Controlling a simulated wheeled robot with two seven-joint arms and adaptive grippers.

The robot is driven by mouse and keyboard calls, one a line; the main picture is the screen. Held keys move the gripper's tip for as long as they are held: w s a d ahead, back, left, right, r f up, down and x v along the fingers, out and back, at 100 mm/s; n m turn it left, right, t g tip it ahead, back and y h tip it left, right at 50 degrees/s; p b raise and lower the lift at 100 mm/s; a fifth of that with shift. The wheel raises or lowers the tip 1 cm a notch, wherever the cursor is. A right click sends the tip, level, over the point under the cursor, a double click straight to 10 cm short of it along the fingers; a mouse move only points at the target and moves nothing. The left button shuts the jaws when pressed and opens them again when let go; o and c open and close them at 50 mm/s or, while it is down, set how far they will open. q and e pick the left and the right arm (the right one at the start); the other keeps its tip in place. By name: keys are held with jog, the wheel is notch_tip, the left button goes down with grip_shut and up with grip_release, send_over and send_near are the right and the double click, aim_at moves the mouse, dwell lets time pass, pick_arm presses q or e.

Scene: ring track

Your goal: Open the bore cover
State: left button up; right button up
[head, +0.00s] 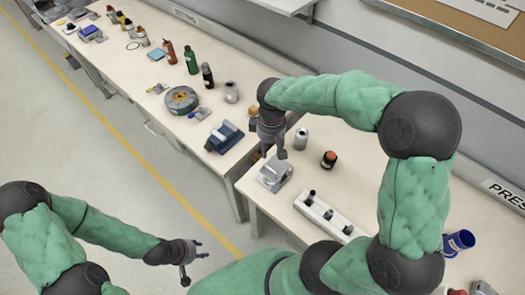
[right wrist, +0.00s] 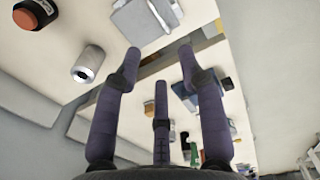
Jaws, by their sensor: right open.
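A grey metal block with a rounded top (head: 275,174), which I take to be the part with the bore cover, stands at the left end of the near white table. It also shows at the top of the right wrist view (right wrist: 142,20). I cannot tell whether its cover is open or shut. My right gripper (head: 273,149) is above and just behind the block, pointing down, open and empty. Its spread fingers (right wrist: 160,60) also show in the right wrist view, apart from the block. My left gripper (head: 197,262) is open and empty over the floor, left of the table.
A grey cylinder (head: 301,138), a dark jar with an orange lid (head: 329,159) and a white rack with black pegs (head: 323,214) stand on the near table. A blue vise-like tool (head: 224,137) and a round yellow-grey reel (head: 181,100) lie on the far table.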

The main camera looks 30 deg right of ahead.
jog(key=b, duration=0.3)
send_over(269, 164)
jog(key=s+a, duration=0.1)
jog(key=s, duration=0.2)
notch_tip(269, 164, down, 11)
jog(key=shift+w+a+r, duration=0.15)
grip_shut()
